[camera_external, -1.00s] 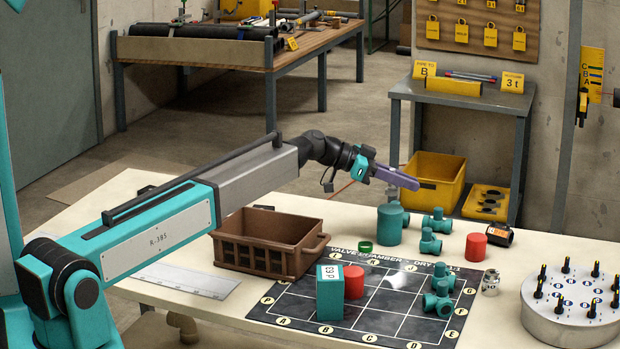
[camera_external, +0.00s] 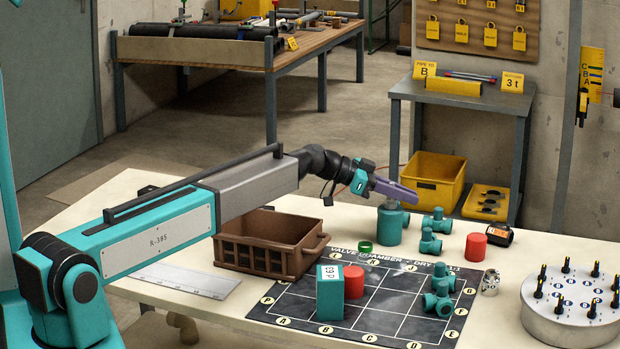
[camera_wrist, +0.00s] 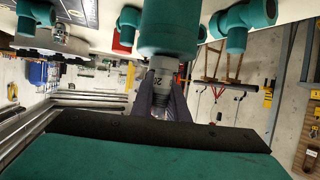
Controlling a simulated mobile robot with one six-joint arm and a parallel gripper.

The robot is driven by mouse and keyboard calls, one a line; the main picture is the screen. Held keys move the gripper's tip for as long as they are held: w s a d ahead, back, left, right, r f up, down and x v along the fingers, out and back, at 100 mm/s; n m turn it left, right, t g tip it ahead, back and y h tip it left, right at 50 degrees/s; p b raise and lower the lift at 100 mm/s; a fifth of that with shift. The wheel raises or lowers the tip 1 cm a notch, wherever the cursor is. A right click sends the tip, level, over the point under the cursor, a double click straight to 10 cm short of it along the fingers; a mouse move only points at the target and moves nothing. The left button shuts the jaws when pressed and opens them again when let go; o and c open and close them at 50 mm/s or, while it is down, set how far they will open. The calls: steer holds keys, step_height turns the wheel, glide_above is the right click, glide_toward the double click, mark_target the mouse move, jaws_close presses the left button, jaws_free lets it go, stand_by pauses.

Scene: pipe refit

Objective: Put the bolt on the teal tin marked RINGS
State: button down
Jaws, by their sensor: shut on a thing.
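My gripper (camera_external: 408,194) is over the teal tin (camera_external: 391,227), a squat teal cylinder behind the grid mat. A small grey bolt (camera_external: 389,204) shows between the fingers and the tin's top. In the wrist view, my gripper (camera_wrist: 162,98) is shut on the grey bolt (camera_wrist: 161,80), one purple finger on each side. The bolt's end is at the teal tin (camera_wrist: 168,30), which hangs upside down in this view. They look to be touching, but I cannot be sure. The RINGS marking is not readable in either view.
A brown crate (camera_external: 265,262) stands left of the tin, with a green ring (camera_external: 365,246) between them. Teal pipe fittings (camera_external: 430,241) and a red cylinder (camera_external: 476,246) stand to the right. A teal box (camera_external: 330,292) and another red cylinder (camera_external: 354,279) stand on the grid mat (camera_external: 390,325).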

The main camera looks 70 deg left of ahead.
steer(key=shift+f, duration=0.1)
steer(key=c, duration=1.7)
jaws_free()
steer(key=shift+s+r, duration=0.1)
steer(key=shift+r, duration=0.1)
steer(key=b+v, duration=0.2)
steer(key=v, duration=1)
steer(key=shift+a, duration=0.1)
